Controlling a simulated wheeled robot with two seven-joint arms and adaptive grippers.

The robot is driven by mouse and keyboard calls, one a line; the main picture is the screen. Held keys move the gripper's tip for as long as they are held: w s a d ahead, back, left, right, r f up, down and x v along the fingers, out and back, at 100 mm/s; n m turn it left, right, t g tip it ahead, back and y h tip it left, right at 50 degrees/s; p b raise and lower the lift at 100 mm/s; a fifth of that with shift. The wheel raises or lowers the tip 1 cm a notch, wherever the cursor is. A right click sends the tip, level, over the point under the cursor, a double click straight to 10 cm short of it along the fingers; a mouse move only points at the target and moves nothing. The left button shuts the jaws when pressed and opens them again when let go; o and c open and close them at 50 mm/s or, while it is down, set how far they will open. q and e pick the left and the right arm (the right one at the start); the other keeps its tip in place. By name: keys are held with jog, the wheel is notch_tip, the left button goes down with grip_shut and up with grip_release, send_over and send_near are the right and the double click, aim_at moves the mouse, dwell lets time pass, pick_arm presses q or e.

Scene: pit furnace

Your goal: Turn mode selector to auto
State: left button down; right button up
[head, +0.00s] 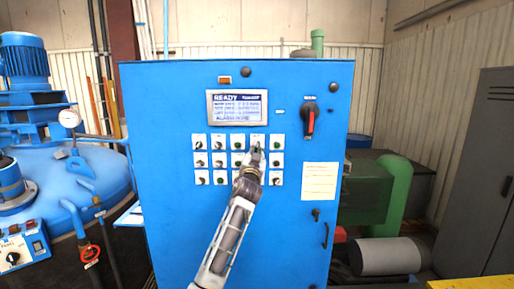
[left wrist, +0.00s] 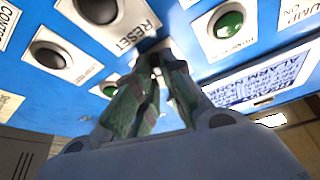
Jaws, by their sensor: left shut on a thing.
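A blue control cabinet (head: 160,230) fills the middle of the head view, with rows of small knobs and buttons on white plates. My left gripper (head: 257,148) reaches up from below to the top row of this grid, fourth plate from the left. In the left wrist view its two fingers (left wrist: 155,70) are closed together against the panel, shut on the mode selector there. The selector's knob is hidden by the fingers; only part of its white plate (head: 257,137) shows, and I cannot read its label or the knob's setting. My right gripper is not in view.
A display (head: 237,106) reading READY is above the grid. A black-and-red rotary switch (head: 309,119) is at its upper right. The left wrist view shows a dark RESET button (left wrist: 97,8) and a green button (left wrist: 229,24) close to the fingers. A blue furnace vessel (head: 95,165) stands left.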

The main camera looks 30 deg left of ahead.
pick_arm(q)
jog(key=shift+m+h, duration=0.7)
jog(key=shift+m, duration=1)
jog(key=c, duration=1.5)
grip_release()
jog(key=v, duration=1.2)
jog(key=shift+a+f, duration=0.1)
jog(key=shift+a, duration=0.1)
jog(key=shift+d+t, duration=0.1)
jog(key=shift+t, duration=0.2)
